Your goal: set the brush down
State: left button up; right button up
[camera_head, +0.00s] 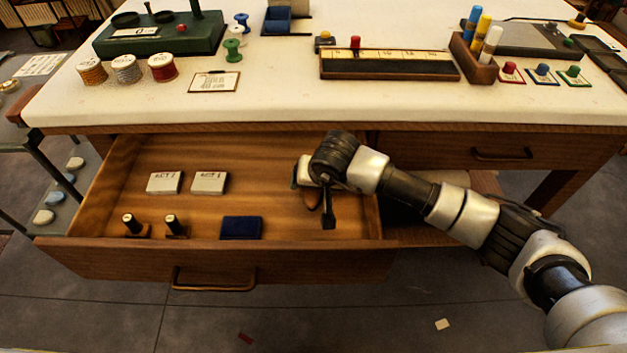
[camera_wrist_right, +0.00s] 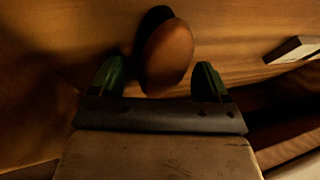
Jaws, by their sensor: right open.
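The brush (camera_wrist_right: 168,55) shows in the right wrist view as a brown oval body, with a dark shadow beside its upper left. It appears to lie on the wooden floor of the open drawer (camera_head: 215,261). My right gripper (camera_wrist_right: 160,74) is open, with its green-tipped fingers apart on either side of the brush's near end. In the head view my right arm reaches into the drawer's right part. There the wrist hides most of the brush, and only a brown bit (camera_head: 312,199) shows. My left gripper is not in view.
The drawer also holds two white labelled blocks (camera_head: 165,182) (camera_head: 209,182), two dark upright pegs (camera_head: 132,223) (camera_head: 174,224) on small bases and a dark blue block (camera_head: 241,228). The drawer's middle floor is clear. The table top (camera_head: 270,105) overhangs its back.

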jog(key=shift+v, duration=0.85)
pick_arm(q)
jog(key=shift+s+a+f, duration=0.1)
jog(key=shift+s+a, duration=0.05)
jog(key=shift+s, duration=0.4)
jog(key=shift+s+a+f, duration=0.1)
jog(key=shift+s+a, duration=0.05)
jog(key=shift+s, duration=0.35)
pick_arm(e)
jog(key=v, duration=1)
jog(key=shift+r, duration=0.3)
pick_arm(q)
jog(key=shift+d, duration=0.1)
pick_arm(e)
jog(key=shift+s+f, duration=0.1)
